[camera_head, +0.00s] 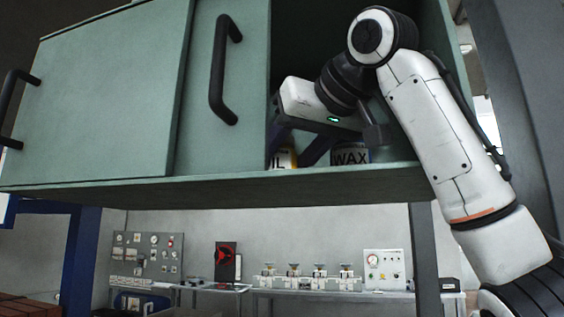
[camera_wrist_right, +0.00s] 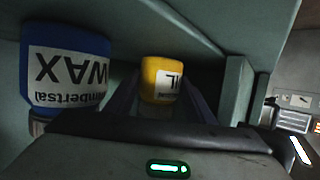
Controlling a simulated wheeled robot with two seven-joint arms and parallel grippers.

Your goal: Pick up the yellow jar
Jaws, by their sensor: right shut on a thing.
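The yellow jar (camera_wrist_right: 163,77) has a white label ending in "IL". It is between the fingers of my right gripper (camera_wrist_right: 162,98) in the right wrist view, and the gripper is shut on it. In the head view my right gripper (camera_head: 297,146) reaches into the open part of the cabinet. The jar (camera_head: 284,158) shows low between the fingers there, partly hidden by them. I cannot tell whether its base touches the shelf. My left gripper is not in view.
A blue jar labelled "WAX" (camera_wrist_right: 68,75) stands beside the gripper; it also shows in the head view (camera_head: 350,155). The green cabinet (camera_head: 110,100) has a sliding door with a black handle (camera_head: 222,70) left of the opening. A bench with equipment (camera_head: 310,282) lies below, farther back.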

